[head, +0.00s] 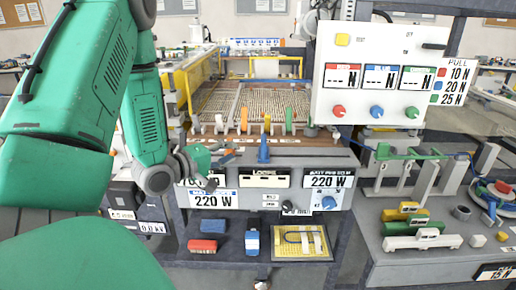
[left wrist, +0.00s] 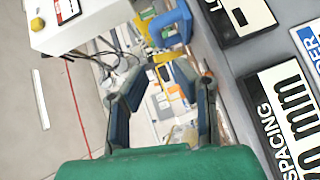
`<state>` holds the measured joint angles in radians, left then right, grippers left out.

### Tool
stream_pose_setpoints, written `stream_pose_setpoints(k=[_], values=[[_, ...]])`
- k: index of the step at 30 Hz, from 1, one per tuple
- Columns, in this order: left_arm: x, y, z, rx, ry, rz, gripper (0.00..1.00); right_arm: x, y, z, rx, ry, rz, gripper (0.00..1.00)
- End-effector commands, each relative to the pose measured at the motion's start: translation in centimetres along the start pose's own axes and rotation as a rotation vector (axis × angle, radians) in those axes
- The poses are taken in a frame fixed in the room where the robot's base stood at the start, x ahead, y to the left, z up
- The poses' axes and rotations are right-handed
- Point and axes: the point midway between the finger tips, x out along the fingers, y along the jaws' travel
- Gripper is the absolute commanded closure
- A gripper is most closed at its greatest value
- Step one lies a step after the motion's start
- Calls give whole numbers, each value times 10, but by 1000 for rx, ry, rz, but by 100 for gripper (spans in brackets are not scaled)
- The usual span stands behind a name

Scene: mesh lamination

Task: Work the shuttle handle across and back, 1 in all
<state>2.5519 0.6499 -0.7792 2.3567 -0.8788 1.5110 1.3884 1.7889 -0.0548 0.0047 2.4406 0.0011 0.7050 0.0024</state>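A blue upright handle (head: 263,148), which I take as the shuttle handle, stands at the middle of the front beam of the loom (head: 285,160). My left gripper (head: 212,168) is just left of it, in front of the beam, and apart from it. In the left wrist view the two fingers (left wrist: 165,88) are spread with nothing held between them. A blue curved part (left wrist: 170,24) shows beyond the fingers near the top; I cannot tell if it is the same handle. My right gripper is in neither view.
A white control box (head: 380,70) with coloured buttons stands at the right above the loom. Label plates (head: 331,178) line the front panel. A lower shelf (head: 225,265) holds blue and red blocks and a yellow frame. The right bench (head: 410,268) carries small coloured parts.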

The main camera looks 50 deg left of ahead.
Motion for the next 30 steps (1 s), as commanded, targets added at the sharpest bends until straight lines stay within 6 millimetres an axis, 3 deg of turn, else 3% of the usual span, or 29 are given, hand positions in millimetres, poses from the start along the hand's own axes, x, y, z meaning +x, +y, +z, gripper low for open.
stream_pose_setpoints(k=[7, 21, 30], values=[[19, 2, 0, 1, -3, 4, 76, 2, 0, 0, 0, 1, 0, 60], [113, 3, 2, 2, -2, 4, 76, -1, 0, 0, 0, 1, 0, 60], [136, 2, 1, -1, 0, 3, 76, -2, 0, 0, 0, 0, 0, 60]])
